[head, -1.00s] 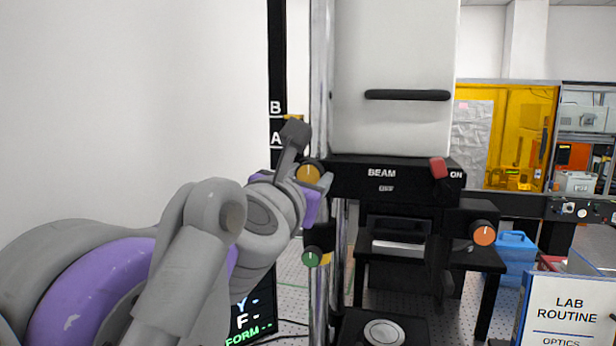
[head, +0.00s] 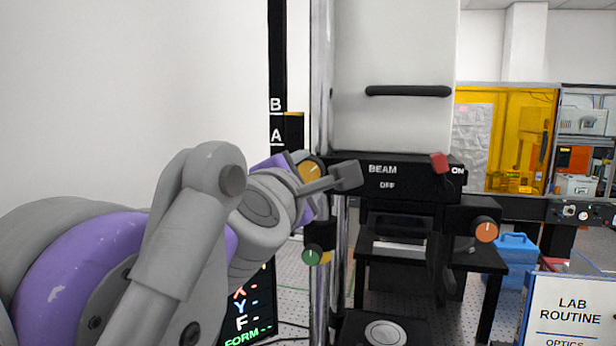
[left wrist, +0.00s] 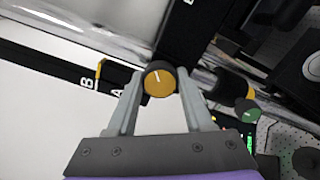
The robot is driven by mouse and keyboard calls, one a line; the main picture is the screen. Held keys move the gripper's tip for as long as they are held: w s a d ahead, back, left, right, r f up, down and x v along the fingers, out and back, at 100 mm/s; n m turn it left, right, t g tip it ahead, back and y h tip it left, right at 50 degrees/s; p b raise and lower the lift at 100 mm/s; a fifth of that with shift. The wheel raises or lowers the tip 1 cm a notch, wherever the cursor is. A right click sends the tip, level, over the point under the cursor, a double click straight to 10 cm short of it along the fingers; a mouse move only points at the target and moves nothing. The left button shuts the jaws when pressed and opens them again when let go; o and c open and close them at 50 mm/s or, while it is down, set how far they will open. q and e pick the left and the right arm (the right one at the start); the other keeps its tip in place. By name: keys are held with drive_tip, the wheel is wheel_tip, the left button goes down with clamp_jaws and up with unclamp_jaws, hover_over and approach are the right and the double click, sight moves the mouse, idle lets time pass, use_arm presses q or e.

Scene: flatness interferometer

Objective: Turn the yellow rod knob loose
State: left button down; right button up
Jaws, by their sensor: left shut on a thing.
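The yellow rod knob (head: 310,168), an orange-yellow face with a white pointer line and a dark rim, sits at the left end of the black BEAM block, by the upright rod. My left gripper (left wrist: 160,78) is shut on this knob, with one finger on each side of it in the left wrist view. In the head view my left wrist partly covers the knob, and its pointer line leans to the right. My right gripper is in neither view.
A green knob (head: 312,257) sits below on the same rod, and an orange knob (head: 485,230) is to the right. A red switch (head: 440,163) is at ON on the BEAM block (head: 420,185). A black rail marked A and B (head: 276,60) stands behind.

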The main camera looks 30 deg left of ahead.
use_arm(q)
drive_tip(key=m+b, duration=0.1)
drive_tip(key=m, duration=0.3)
drive_tip(key=shift+m+b, duration=0.3)
drive_tip(key=shift+m, duration=1.4)
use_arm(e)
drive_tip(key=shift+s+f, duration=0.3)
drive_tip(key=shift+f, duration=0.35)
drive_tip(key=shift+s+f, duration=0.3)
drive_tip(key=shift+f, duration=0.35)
use_arm(q)
drive_tip(key=shift+c, duration=1.5)
unclamp_jaws()
